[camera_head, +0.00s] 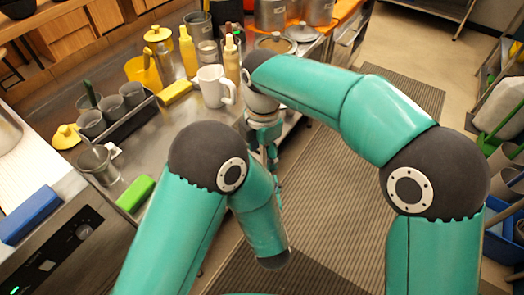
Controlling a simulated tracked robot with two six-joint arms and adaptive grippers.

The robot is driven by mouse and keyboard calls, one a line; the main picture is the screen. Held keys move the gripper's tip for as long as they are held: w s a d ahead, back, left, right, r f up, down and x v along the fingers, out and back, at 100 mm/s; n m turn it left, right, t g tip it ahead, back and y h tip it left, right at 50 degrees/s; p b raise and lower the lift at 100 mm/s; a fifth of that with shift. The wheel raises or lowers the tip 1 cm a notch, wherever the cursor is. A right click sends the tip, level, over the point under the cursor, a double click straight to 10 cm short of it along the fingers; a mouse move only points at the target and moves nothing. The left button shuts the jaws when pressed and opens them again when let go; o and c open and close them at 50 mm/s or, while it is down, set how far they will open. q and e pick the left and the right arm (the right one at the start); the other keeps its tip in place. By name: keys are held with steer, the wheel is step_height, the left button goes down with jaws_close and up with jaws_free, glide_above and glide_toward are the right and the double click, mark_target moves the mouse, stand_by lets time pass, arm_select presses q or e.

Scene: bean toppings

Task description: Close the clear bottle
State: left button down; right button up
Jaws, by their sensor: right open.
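I cannot pick out the clear bottle with certainty. Two yellow squeeze bottles, one left (187,50) and one right (231,60), stand upright at the back of the metal counter. A small clear container (207,53) stands between them. My right gripper (272,165) points down by the counter's right edge, in front of the white mug and apart from it. It is open, with nothing visible in it, and is partly hidden by my arms. My left arm crosses the lower middle, and its gripper is not visible.
A white mug (213,87) stands mid-counter. A dark rack (122,122) of metal cups, a yellow container (141,72), a green block (135,193) and a blue block (30,215) lie left. Pots (270,14) stand at the back. Ribbed mats (335,185) cover the floor.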

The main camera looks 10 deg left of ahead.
stand_by(0.3)
steer(key=shift+f, duration=4)
steer(key=shift+c, duration=0.2)
